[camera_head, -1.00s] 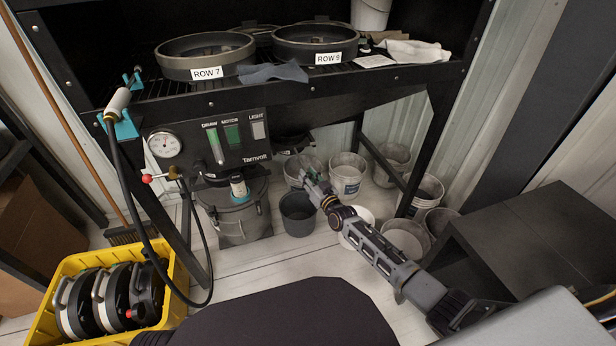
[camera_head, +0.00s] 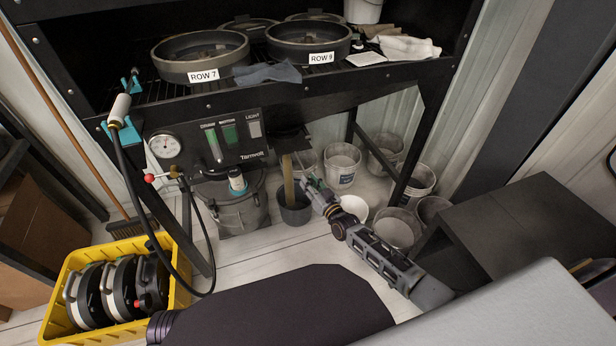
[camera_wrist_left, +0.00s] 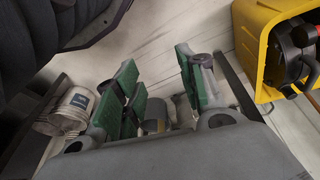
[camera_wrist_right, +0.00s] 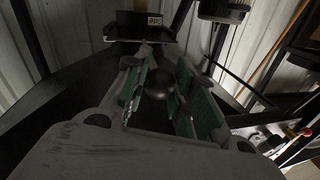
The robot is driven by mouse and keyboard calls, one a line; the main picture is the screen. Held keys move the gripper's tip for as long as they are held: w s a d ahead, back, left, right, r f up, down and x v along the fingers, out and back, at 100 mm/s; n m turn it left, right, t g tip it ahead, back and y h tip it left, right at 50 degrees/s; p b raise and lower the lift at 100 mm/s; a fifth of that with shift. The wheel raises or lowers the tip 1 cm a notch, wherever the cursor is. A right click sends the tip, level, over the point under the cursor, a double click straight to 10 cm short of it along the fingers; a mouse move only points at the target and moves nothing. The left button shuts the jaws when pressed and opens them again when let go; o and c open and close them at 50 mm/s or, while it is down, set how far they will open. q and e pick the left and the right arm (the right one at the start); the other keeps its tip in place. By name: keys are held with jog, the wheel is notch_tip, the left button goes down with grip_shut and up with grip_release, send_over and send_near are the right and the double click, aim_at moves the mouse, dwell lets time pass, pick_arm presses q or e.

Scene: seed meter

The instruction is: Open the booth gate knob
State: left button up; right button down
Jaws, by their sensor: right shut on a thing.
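In the right wrist view a dark round gate knob (camera_wrist_right: 157,84) sits between the green pads of my right gripper (camera_wrist_right: 166,98), which is shut on it. In the head view my right gripper (camera_head: 309,183) is below the booth's front edge, and the knob cannot be made out. The dark gate outlet (camera_head: 290,142) hangs under the booth. A tan column, seemingly seed, reaches from it down into a dark bucket (camera_head: 296,213). My left gripper (camera_wrist_left: 160,98) is open and empty in the left wrist view. It does not show in the head view.
The booth panel (camera_head: 240,144) carries a gauge and switches. A hose hangs at the left. Several pale buckets (camera_head: 342,162) stand behind my right arm. A yellow crate (camera_head: 183,290) with round meters is on the floor at left. A dark box (camera_head: 530,225) stands at right.

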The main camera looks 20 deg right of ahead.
pick_arm(q)
jog(key=shift+g+y, duration=0.3)
jog(key=shift+g, duration=0.1)
jog(key=shift+s+a+f+p, duration=0.2)
jog(key=shift+f+p, duration=0.35)
jog(key=shift+f, duration=0.3)
jog(key=shift+s+a+f+p, duration=0.2)
jog(key=shift+f+p, duration=0.3)
jog(key=shift+f, duration=0.3)
jog(key=shift+s+a+f+p, duration=0.2)
jog(key=shift+f+p, duration=0.35)
jog(key=shift+f, duration=0.3)
pick_arm(e)
jog(key=shift+a+v, duration=0.15)
jog(key=shift+v, duration=0.75)
jog(key=shift+a+v, duration=0.2)
jog(key=shift+v, duration=0.75)
jog(key=shift+a+v, duration=0.15)
jog(key=shift+v, duration=0.75)
jog(key=shift+s, duration=0.1)
jog(key=c, duration=1.1)
grip_release()
jog(key=shift+c, duration=0.2)
jog(key=shift+s, duration=0.1)
jog(key=v, duration=1.1)
jog(key=shift+s, duration=0.35)
jog(key=shift+d, duration=0.1)
pick_arm(q)
jog(key=shift+r, duration=0.1)
